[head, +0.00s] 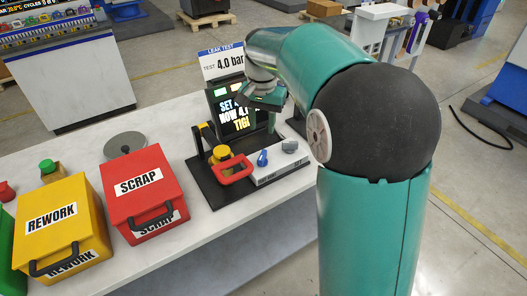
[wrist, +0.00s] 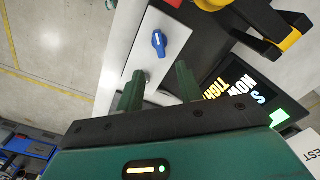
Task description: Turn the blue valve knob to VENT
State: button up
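The blue valve knob (head: 262,158) stands on a light grey panel (head: 280,170) at the front of the leak test fixture. In the wrist view the blue knob (wrist: 160,40) has a white mark and sits beyond my fingertips. Labels around it are too small to read, so its setting is unclear. My gripper (wrist: 160,80) is open and empty, its two green fingers spread apart above the panel, apart from the blue knob. In the head view my gripper is above and behind the knob, partly hiding the screen.
A grey knob (head: 290,145) sits right of the blue one. The lit screen (head: 237,112) is behind. A red SCRAP bin (head: 145,207) and yellow REWORK bin (head: 88,222) stand further left.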

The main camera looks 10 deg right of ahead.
aim_at(262, 155)
notch_tip(262, 155, down, 11)
jog(key=shift+f, duration=0.1)
dwell(0.3)
grip_shut()
